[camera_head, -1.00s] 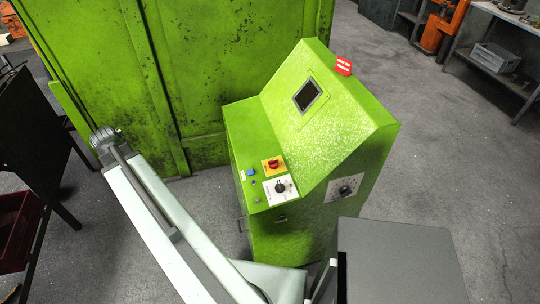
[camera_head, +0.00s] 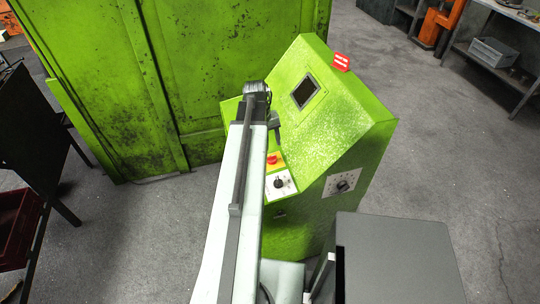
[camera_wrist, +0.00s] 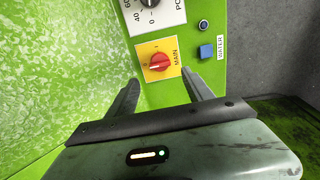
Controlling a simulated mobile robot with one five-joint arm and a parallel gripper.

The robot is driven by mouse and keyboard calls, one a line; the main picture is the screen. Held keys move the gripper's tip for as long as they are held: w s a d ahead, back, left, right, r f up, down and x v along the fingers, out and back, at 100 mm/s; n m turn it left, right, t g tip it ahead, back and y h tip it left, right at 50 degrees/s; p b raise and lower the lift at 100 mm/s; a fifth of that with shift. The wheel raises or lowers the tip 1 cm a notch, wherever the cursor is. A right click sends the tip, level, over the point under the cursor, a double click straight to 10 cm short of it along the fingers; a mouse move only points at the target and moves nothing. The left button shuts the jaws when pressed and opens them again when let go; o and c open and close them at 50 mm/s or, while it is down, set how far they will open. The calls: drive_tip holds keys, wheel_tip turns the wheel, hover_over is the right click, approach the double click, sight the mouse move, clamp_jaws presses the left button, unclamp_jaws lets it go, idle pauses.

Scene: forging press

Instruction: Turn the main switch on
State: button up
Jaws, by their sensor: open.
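The main switch (camera_wrist: 159,62) is a red rotary knob on a yellow plate marked MAIN. In the wrist view it lies just beyond and between my open fingers, apart from them. In the head view the red switch (camera_head: 272,160) shows on the console's sloped panel, partly beside my arm. My gripper (camera_wrist: 162,88) is open and empty, its two dark fingers spread. In the head view the gripper (camera_head: 275,128) is above the panel near the switch, mostly hidden by my arm.
The green console (camera_head: 330,120) has a screen. A black dial (camera_head: 279,183) on a white plate is next to the switch. A blue WATER button (camera_wrist: 206,51) and a small round button (camera_wrist: 204,25) sit on the other side. A green cabinet wall (camera_head: 90,80) stands behind.

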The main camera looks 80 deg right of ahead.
sight(272, 158)
drive_tip(key=f+b, duration=0.1)
drive_tip(key=f, duration=0.1)
drive_tip(key=f+b, duration=0.4)
drive_tip(key=shift+s+d+f, duration=0.2)
drive_tip(key=shift+s+f, duration=0.1)
drive_tip(key=shift+s, duration=0.05)
drive_tip(key=shift+r, duration=0.15)
clamp_jaws()
